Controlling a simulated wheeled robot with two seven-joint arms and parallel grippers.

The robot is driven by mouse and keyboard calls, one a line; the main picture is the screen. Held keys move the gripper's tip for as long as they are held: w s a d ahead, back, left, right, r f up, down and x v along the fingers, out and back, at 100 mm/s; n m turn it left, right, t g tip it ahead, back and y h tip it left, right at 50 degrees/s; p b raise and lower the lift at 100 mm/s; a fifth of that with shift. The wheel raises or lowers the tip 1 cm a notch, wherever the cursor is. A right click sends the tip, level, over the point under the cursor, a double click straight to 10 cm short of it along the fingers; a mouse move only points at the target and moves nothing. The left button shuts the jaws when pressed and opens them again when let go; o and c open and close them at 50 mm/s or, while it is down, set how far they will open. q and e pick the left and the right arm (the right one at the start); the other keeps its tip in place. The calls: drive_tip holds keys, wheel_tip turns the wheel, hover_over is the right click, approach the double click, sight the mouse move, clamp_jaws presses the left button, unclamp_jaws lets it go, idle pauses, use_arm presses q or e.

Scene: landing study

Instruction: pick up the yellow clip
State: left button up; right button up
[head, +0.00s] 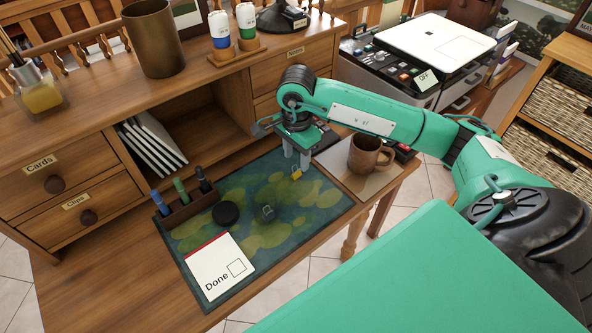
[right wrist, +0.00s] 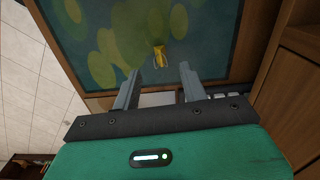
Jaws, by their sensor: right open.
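The yellow clip (head: 296,173) lies on the green patterned desk mat (head: 325,203), near its right side. In the right wrist view the yellow clip (right wrist: 159,54) sits a little beyond the fingertips, roughly between their lines. My right gripper (head: 296,165) is over the mat just behind and above the clip, with its fingers pointing down. In the right wrist view the right gripper (right wrist: 158,74) has its fingers apart with nothing between them. My left gripper does not show.
A brown mug (head: 366,154) stands right of the mat. A dark clip (head: 267,211), a black round thing (head: 226,213), a pen holder (head: 190,212) and a "Done" card (head: 219,267) lie on the mat. The drawer cabinet (head: 262,75) rises behind.

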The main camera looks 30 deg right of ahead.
sight(296, 167)
wheel_tip(296, 167, down, 4)
drive_tip(key=shift+r+p, duration=0.15)
drive_tip(key=shift+p, duration=0.15)
drive_tip(key=shift+f, duration=0.65)
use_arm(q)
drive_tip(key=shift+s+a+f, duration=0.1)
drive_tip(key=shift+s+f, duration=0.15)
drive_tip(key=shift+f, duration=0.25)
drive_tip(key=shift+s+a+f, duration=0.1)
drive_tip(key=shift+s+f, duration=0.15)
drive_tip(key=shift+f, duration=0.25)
use_arm(e)
drive_tip(key=shift+w, duration=0.1)
clamp_jaws()
